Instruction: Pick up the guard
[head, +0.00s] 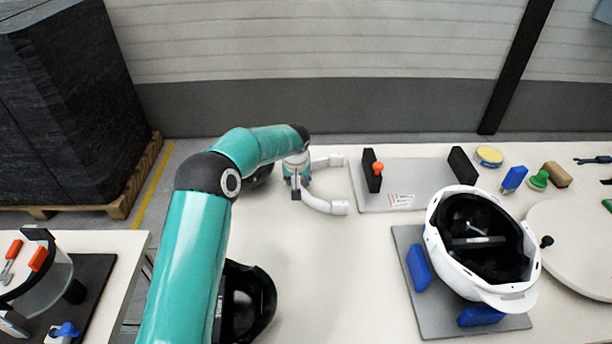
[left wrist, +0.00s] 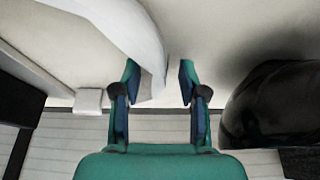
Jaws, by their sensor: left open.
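A white curved U-shaped piece, which I take to be the guard (head: 322,203), lies on the white table near the middle of the head view, its two ends pointing right. My left gripper (head: 296,180) is at its left, bent side, and the arm partly hides that side. In the left wrist view the left gripper (left wrist: 158,72) is open. A white curved band of the guard (left wrist: 130,35) reaches down between the fingertips, close to the left finger. I cannot tell whether they touch. My right gripper is not in view.
A black shell (head: 258,298) sits beside my left arm; a black rounded object (left wrist: 275,105) is right of the fingers in the wrist view. A white helmet (head: 503,285) rests on a grey plate (head: 405,235) at right. A clear visor (head: 50,280) is on the left table.

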